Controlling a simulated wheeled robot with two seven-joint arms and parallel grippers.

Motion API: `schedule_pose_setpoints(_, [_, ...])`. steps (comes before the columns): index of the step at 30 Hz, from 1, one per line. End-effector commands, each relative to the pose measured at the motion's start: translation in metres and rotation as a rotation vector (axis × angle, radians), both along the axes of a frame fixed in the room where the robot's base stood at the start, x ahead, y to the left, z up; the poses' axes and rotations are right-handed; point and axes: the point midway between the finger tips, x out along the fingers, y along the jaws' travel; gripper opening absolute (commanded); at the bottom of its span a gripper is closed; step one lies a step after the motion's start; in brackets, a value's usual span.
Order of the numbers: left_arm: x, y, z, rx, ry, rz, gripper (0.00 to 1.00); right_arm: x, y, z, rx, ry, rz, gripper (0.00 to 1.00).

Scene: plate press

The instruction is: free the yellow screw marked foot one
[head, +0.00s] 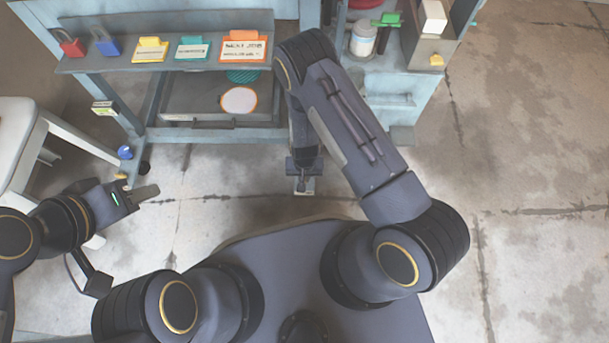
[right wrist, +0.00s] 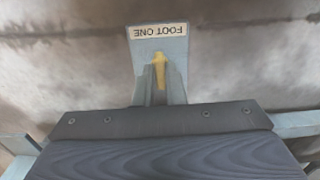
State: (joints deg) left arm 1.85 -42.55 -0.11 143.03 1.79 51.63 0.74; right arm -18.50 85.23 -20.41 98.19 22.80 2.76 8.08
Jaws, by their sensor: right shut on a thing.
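In the right wrist view the yellow screw (right wrist: 159,66) stands on a pale blue-grey foot plate (right wrist: 176,48). The plate's label (right wrist: 160,32) reads FOOT ONE, upside down in this view. My right gripper (right wrist: 154,78) is shut on the screw, whose yellow top shows between the fingertips. In the head view my right gripper (head: 303,172) points down at the foot plate (head: 305,188) on the floor; the screw is hidden there. My left gripper (head: 142,195) is away from it at the left, over bare floor; its fingers overlap, so their opening is unclear.
A blue-grey bench (head: 190,62) stands ahead, with padlocks and coloured tags on its shelf. A grey drawer (head: 200,104) below holds a round white disc. A white stool (head: 20,125) is at the left. The concrete floor at the right (head: 530,170) is clear.

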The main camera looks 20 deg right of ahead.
Motion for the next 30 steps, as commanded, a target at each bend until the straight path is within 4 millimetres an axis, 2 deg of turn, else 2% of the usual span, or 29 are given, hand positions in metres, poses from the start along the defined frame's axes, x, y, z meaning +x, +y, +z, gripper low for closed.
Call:
schedule_pose_setpoints(5, [0.000, 0.000, 0.000, 0.000, 0.000, 0.000, 0.36, -0.001, 0.000, 0.000, 0.001, 0.002, 0.004, 0.00])
schedule_pose_setpoints(6, [0.000, 0.000, 0.000, 0.000, 0.000, 0.000, 0.36, -0.001, 0.000, 0.000, 0.001, 0.002, 0.004, 0.13])
schedule_pose_setpoints(11, [0.000, 0.000, 0.000, 0.000, 0.000, 0.000, 0.36, -0.001, 0.000, 0.000, 0.000, 0.001, 0.003, 0.32])
schedule_pose_setpoints(20, [0.000, 0.000, 0.002, 0.000, 0.000, 0.000, 0.36, 0.000, 0.000, 0.003, 0.000, 0.000, 0.001, 0.32])
schedule_pose_setpoints(23, [0.000, 0.000, 0.008, 0.000, 0.000, 0.000, 0.36, 0.000, 0.000, 0.015, 0.000, -0.001, 0.001, 0.32])
schedule_pose_setpoints(30, [0.000, 0.000, 0.028, 0.000, 0.000, 0.000, 0.36, 0.000, 0.000, 0.058, 0.000, 0.000, 0.002, 0.32])
